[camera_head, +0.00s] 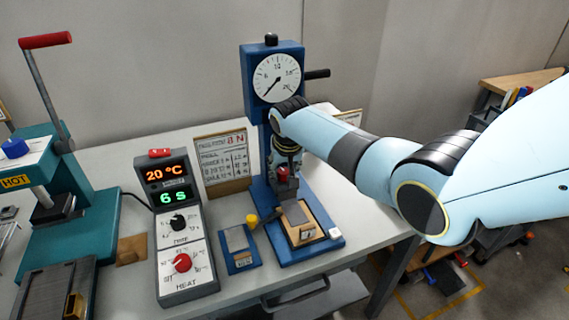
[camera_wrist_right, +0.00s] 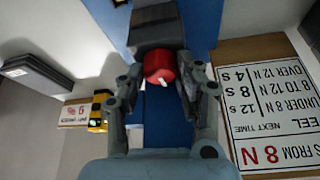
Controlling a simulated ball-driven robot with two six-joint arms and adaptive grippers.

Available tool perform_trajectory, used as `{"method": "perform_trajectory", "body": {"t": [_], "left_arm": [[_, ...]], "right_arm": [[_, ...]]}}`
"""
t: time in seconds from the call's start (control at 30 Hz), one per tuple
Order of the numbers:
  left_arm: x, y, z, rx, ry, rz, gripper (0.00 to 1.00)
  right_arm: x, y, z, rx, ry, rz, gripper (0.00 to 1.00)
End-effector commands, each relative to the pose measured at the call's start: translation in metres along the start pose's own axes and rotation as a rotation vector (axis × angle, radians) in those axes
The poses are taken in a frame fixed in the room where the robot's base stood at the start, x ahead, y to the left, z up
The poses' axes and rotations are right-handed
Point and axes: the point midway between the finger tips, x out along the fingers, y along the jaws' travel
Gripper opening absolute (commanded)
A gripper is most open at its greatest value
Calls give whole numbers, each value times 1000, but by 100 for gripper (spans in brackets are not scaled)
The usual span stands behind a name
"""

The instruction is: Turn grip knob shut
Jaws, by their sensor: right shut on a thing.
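The red grip knob (camera_head: 282,173) sits low on the front of the blue tester stand (camera_head: 251,80), above its base. It also shows in the right wrist view (camera_wrist_right: 159,66), with a white mark on its face, below a dark grey block. My right gripper (camera_wrist_right: 160,78) has one finger on each side of the knob and is shut on it. In the head view the right gripper (camera_head: 284,160) reaches down in front of the stand, and my forearm hides part of the column. My left gripper is not in view.
A round dial (camera_head: 277,78) tops the stand, with a black handle at its right. A sign reading 8 N (camera_head: 222,158) stands left of it. A grey heat controller (camera_head: 178,230) shows 20 °C and 6 s. A teal press (camera_head: 60,240) with a red-handled lever is far left.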

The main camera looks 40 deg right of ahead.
Motion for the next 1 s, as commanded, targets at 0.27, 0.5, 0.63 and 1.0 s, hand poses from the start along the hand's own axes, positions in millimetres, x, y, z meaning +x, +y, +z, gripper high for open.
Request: {"method": "perform_trajectory", "body": {"t": [0.27, 0.5, 0.63, 1.0], "left_arm": [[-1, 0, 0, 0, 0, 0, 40], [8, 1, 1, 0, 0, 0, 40], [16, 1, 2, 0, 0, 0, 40], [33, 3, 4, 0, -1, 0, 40]], "right_arm": [[0, -3, -1, 239, 1, 98, 2], [2, -4, -1, 449, 1, 185, 2], [3, -4, -1, 554, 1, 230, 2], [2, -4, -2, 776, 0, 320, 2]]}}
